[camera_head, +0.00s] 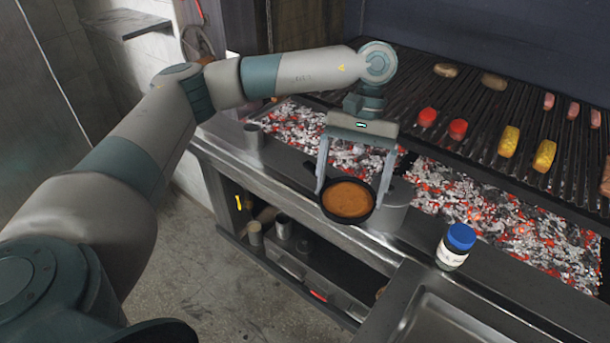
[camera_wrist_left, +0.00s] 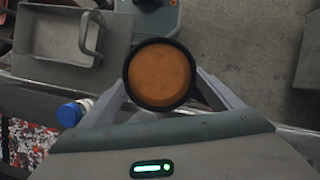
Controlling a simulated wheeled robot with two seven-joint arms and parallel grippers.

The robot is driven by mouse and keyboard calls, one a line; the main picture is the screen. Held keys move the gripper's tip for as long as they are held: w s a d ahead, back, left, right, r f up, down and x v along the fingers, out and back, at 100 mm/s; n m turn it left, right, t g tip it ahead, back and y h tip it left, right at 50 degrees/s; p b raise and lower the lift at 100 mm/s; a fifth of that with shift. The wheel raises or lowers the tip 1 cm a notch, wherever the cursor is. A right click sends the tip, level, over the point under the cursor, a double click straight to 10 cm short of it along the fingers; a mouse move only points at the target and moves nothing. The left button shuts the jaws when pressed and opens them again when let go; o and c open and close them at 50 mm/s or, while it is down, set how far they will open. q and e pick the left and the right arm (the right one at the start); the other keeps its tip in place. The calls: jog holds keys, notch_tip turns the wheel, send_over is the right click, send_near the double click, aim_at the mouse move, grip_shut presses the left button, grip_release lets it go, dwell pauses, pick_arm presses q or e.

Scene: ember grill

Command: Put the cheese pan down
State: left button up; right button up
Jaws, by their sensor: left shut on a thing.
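The cheese pan (camera_head: 347,199) is a small round black pan with an orange-brown filling. My left gripper (camera_head: 348,190) is shut on it, one finger on each side, above the metal ledge at the front of the grill. The pan (camera_wrist_left: 160,75) also shows between the fingers of my left gripper (camera_wrist_left: 161,90) in the left wrist view. It looks about level. Whether its underside touches anything is hidden. My right gripper does not show.
The grill grate (camera_head: 480,120) carries several food pieces above glowing coals (camera_head: 460,200). A blue-capped jar (camera_head: 456,246) stands on the ledge (camera_head: 270,180) right of the pan. A metal tray (camera_head: 450,320) is at the lower right. A shelf with containers lies below.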

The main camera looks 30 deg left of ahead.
pick_arm(q)
jog(key=w+a+f+n+t+h+b, duration=0.1)
jog(key=w+a+f+n+t+b, duration=0.2)
jog(key=w+n, duration=0.5)
jog(key=w+a+f+n+t+h+b, duration=0.15)
jog(key=w+a+n+t, duration=0.35)
jog(key=n, duration=0.8)
jog(key=w+a+f+n+y+b, duration=0.1)
jog(key=w+a+f+n+y, duration=0.1)
jog(key=a+n, duration=0.6)
jog(key=w+a+f+n+y+b, duration=0.1)
jog(key=a+n+y, duration=0.3)
jog(key=a+n, duration=0.4)
jog(key=shift+w+a+f+n+b, duration=0.35)
jog(key=shift+w+n+b, duration=0.05)
jog(key=shift+n, duration=0.6)
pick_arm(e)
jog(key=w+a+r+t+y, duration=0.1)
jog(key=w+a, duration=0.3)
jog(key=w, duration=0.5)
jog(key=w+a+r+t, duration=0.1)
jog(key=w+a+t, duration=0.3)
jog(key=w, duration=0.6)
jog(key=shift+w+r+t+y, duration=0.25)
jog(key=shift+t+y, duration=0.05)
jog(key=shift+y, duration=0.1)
pick_arm(q)
jog(key=shift+f, duration=0.1)
